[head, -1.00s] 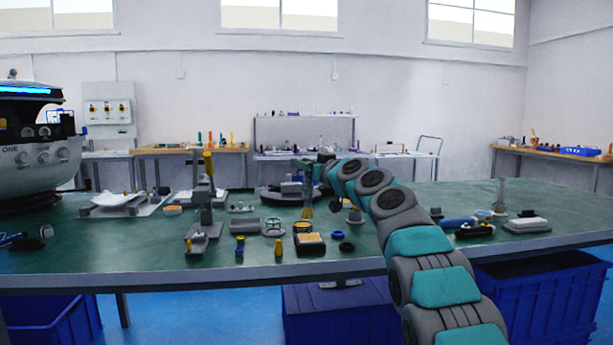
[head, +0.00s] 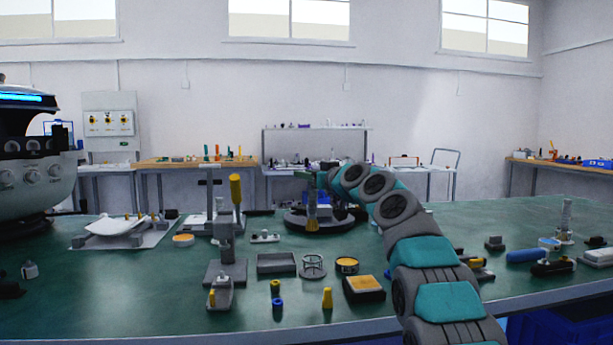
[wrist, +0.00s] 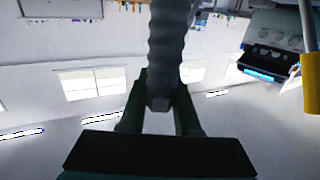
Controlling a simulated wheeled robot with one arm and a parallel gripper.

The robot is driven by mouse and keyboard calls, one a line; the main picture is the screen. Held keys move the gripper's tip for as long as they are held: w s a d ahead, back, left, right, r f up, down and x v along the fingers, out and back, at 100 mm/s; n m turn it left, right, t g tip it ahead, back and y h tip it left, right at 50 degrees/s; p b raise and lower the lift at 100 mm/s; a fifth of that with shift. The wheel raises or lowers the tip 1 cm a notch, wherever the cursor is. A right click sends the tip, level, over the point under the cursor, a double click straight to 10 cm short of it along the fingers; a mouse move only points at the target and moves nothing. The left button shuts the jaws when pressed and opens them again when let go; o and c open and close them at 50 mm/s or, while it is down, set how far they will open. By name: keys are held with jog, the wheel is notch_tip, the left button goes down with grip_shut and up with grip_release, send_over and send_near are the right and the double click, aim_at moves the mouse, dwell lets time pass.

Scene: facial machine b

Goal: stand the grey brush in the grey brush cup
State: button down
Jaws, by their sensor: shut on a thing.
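My gripper (head: 314,184) is held up over the far middle of the green table. In the wrist view its dark fingers (wrist: 160,105) are shut on the ribbed grey handle of the grey brush (wrist: 165,50). In the head view the brush (head: 312,212) hangs roughly upright with its yellowish bristles down. A small round grey open-framed holder (head: 313,268), which looks like the grey brush cup, stands on the table nearer to me, below the brush in the picture and apart from it. I cannot see inside it clearly.
A round dark base (head: 295,221) sits behind the brush. A grey tray (head: 276,263), a yellow-topped round tin (head: 347,266) and a yellow-topped block (head: 364,288) surround the holder. A tall stand with a yellow handle (head: 236,190) rises to the left.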

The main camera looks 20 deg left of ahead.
notch_tip(320, 180, down, 11)
jog(key=b, duration=1.2)
jog(key=shift+f+b, duration=0.15)
jog(key=shift+b, duration=0.15)
jog(key=shift+f+b, duration=0.3)
jog(key=shift+b, duration=0.05)
dwell(0.7)
jog(key=c, duration=0.5)
grip_release()
jog(key=shift+c, duration=0.2)
jog(key=shift+s+d, duration=0.1)
jog(key=shift+d, duration=0.05)
